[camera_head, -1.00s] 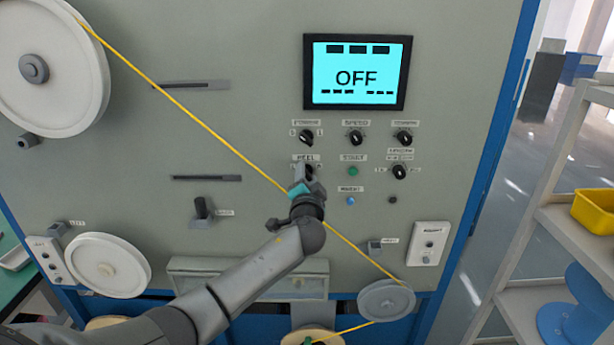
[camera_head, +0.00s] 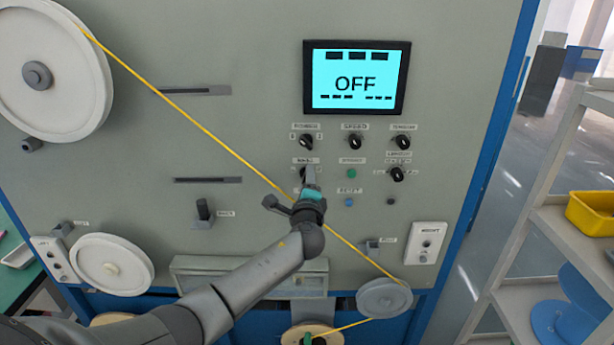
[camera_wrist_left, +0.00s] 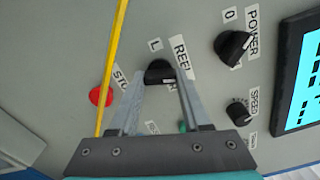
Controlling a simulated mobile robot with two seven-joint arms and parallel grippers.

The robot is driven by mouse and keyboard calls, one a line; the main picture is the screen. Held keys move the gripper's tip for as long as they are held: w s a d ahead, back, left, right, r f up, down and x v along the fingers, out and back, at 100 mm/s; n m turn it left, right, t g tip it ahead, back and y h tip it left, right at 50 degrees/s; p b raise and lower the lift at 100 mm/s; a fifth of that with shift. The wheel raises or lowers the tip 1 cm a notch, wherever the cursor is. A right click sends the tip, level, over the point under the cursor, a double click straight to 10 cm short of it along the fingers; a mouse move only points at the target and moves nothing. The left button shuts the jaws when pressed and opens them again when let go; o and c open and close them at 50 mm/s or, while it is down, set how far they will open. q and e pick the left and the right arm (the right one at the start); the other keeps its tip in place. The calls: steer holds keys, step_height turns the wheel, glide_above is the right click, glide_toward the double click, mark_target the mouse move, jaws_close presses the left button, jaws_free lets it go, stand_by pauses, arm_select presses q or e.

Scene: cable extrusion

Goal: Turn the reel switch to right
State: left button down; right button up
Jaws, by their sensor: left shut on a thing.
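The black reel switch (camera_wrist_left: 160,72) sits under its REEL label on the grey panel, with an L label beside it in the wrist view. My left gripper (camera_wrist_left: 160,80) has one finger on each side of the knob and is shut on it. In the head view the left gripper (camera_head: 309,176) covers most of the reel switch (camera_head: 302,173), below the power switch (camera_head: 305,142). I cannot tell clearly which way the knob points. My right gripper is not in view.
The screen (camera_head: 357,78) reads OFF. The speed knob (camera_head: 355,142), green start button (camera_head: 352,173) and blue reset button (camera_head: 349,202) are close by. A yellow cable (camera_head: 190,115) runs diagonally past my gripper. A red stop button (camera_wrist_left: 100,96) shows in the wrist view.

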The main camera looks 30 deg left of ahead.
arm_select(q)
steer(key=m+p, duration=0.2)
steer(key=m, duration=0.3)
steer(key=shift+m, duration=0.4)
stand_by(0.3)
steer(key=shift+c, duration=1.8)
jaws_free()
steer(key=shift+s, duration=0.15)
steer(key=v, duration=1.5)
steer(key=shift+b, duration=0.4)
steer(key=shift+f, duration=0.1)
